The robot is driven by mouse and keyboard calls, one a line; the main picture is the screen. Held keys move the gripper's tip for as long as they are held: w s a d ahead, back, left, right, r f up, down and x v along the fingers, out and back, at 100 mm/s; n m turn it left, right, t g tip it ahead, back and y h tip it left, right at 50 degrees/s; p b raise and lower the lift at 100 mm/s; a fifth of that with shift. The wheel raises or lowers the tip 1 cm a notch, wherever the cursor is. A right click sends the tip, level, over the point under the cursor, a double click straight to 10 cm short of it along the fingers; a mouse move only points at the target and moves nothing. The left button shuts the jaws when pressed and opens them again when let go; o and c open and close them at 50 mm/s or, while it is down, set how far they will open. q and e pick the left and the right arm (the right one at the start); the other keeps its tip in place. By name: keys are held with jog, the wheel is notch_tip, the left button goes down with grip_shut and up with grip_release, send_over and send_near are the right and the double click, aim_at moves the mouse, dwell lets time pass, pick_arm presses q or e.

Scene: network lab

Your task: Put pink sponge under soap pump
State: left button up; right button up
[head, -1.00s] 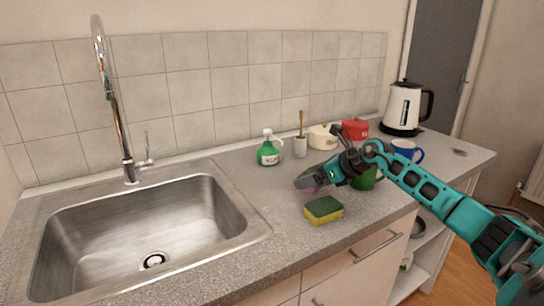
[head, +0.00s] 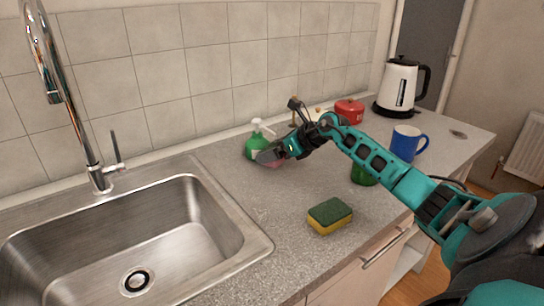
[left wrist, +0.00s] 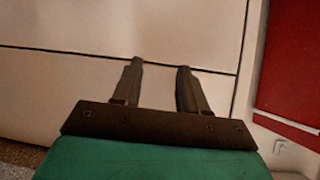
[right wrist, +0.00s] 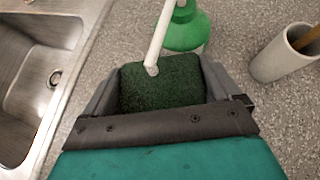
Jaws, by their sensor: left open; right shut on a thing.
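The pink sponge (head: 273,164) is held in my right gripper (head: 268,157) just in front of the soap pump; most of it is hidden by the fingers in the head view. In the right wrist view the sponge (right wrist: 162,88) shows its dark green top between both fingers. The soap pump (head: 257,147) is a green bottle with a white head, upright on the counter. In the right wrist view its white nozzle overlaps the sponge's far part, and the bottle (right wrist: 187,32) stands just beyond. My left gripper (left wrist: 160,66) is open and empty before a pale cabinet front.
A yellow-green sponge (head: 330,216) lies nearer the counter's front edge. The sink (head: 250,250) is at left. A white brush holder (right wrist: 283,60) stands right of the pump. A green mug (head: 363,174), blue mug (head: 405,142), red pot (head: 349,111) and kettle (head: 398,88) are at right.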

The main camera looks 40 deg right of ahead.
notch_tip(320, 180, down, 3)
jog(key=shift+s+b, duration=0.1)
jog(key=shift+b, duration=0.45)
jog(key=shift+d, duration=0.1)
jog(key=o, duration=0.8)
jog(key=shift+r, duration=0.1)
jog(key=shift+v, duration=5.95)
